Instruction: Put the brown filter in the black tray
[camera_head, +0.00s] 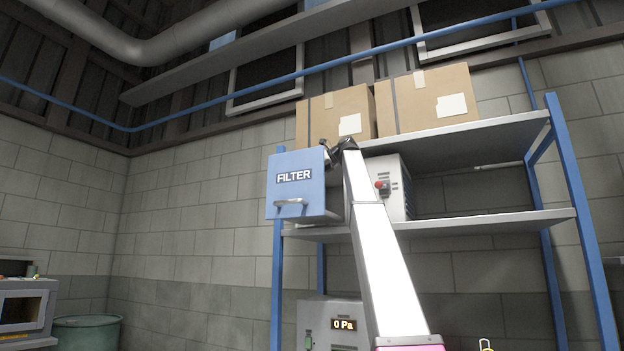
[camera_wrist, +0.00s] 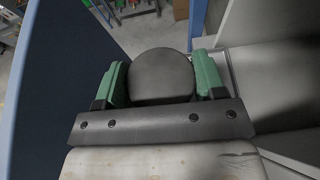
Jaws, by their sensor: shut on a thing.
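My gripper (camera_wrist: 162,72) is shut on a dark, rounded thing in the wrist view. This appears to be the filter (camera_wrist: 162,78), looking dark grey-brown, with a green finger pressed against each side. In the head view, my arm reaches up to the blue housing marked FILTER (camera_head: 293,188) at the left end of the shelving. The gripper itself is hidden there, behind the blue front. I cannot make out the black tray in either view.
A blue panel (camera_wrist: 65,90) stands close on the left in the wrist view, and pale metal surfaces (camera_wrist: 275,80) lie close on the right. Two cardboard boxes (camera_head: 428,98) sit on the upper shelf (camera_head: 500,128). A unit reading 0 Pa (camera_head: 344,325) stands below. A green barrel (camera_head: 88,333) stands low left.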

